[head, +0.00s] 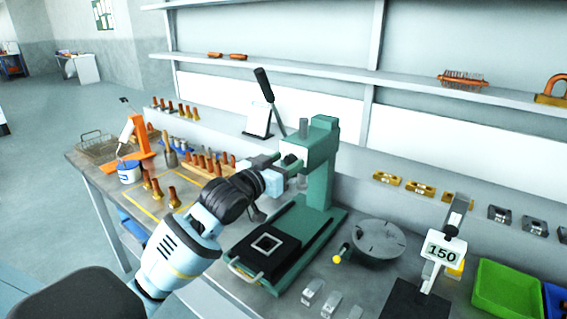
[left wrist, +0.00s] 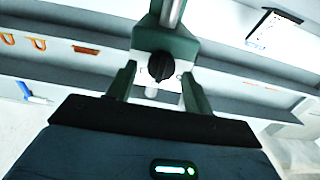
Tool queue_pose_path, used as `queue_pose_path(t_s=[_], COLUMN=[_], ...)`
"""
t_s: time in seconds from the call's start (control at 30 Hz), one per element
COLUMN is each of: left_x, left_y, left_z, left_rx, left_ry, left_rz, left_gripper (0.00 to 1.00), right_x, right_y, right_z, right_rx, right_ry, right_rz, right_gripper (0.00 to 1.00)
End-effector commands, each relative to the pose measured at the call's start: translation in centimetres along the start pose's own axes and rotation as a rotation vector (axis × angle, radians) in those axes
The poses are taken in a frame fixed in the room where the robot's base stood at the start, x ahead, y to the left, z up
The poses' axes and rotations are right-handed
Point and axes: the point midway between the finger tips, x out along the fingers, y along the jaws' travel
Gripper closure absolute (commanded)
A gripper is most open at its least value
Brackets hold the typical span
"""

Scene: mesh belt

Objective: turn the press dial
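The press (head: 322,150) is a green column machine standing on the bench, with a black lever rising from its head. Its dial (left wrist: 161,66) is a small black knob on a light plate, seen in the left wrist view on the front of the green head. In the head view the dial (head: 288,160) is small and partly hidden by my gripper. My left gripper (head: 281,166) is at the press head. In the left wrist view its two fingers (left wrist: 158,86) stand apart, one on each side of the dial, with gaps showing. My right gripper is not in view.
A black plate with a square frame (head: 267,244) sits on the press base. A round grey turntable (head: 378,240) stands to the right, then a "150" sign (head: 441,252) and a green bin (head: 506,289). Several copper-coloured pieces (head: 208,163) stand to the left. A shelf (head: 290,67) runs behind.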

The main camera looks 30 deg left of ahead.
Motion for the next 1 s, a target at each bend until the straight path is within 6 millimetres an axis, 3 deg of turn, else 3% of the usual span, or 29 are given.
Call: queue_pose_path(t_s=[0.03, 0.33, 0.67, 1.0], left_x=[-0.01, -0.03, -0.03, -0.03], left_y=[0.0, 0.0, -0.04, -0.2], left_z=[0.01, 0.01, 0.02, 0.06], left_rx=[0.0, 0.0, -0.056, -0.303], left_ry=[0.0, 0.0, 0.0, 0.0], left_rz=[0.0, 0.0, -0.001, -0.001], left_gripper=[0.55, 0.92, 0.93, 0.93], right_x=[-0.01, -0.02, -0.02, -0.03], right_y=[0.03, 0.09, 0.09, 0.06], right_z=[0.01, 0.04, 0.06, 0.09], right_rx=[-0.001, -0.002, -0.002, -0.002], right_ry=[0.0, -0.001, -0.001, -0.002], right_rz=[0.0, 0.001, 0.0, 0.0], right_gripper=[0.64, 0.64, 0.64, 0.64])
